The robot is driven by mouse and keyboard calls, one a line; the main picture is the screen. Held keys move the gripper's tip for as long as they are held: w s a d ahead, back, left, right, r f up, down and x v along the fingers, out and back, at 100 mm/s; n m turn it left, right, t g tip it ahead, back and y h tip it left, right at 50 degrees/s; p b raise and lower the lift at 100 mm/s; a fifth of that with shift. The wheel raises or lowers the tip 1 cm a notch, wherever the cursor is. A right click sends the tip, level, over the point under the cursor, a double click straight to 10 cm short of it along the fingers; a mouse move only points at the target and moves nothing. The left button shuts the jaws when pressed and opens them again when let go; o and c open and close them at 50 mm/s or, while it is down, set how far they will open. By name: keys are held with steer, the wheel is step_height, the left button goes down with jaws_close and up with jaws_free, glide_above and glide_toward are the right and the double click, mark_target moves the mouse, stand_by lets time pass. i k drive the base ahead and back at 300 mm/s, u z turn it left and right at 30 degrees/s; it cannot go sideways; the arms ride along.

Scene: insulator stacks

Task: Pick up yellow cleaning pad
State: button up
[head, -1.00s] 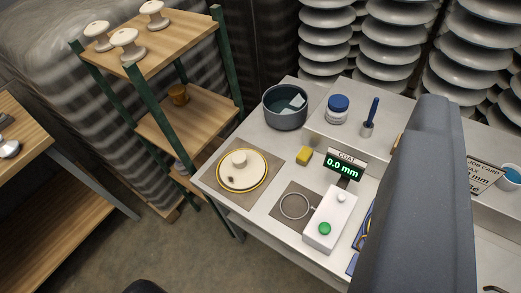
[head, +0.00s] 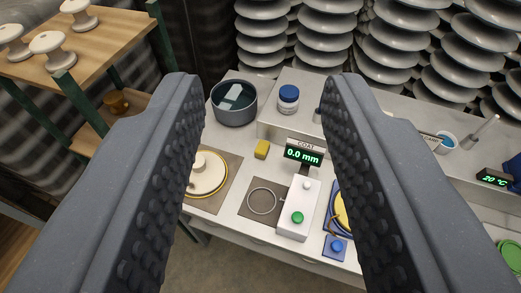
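The yellow cleaning pad (head: 262,149) is a small block lying on the white bench, left of the coat display and in front of the grey pot. My gripper (head: 262,95) is open and empty. Its two dark, studded fingers stand wide apart in the foreground, and the pad shows in the gap between them, farther off on the bench. Nothing touches the pad.
A grey pot (head: 234,117) of liquid stands behind the pad, and a blue-lidded jar (head: 288,99) stands on the raised shelf. The coat display (head: 304,155) and white gauge box (head: 299,208) are to the right. A white insulator (head: 208,176) sits on a brown mat at left.

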mark_target(262, 151)
steer(key=i, duration=1)
steer(key=z, duration=0.05)
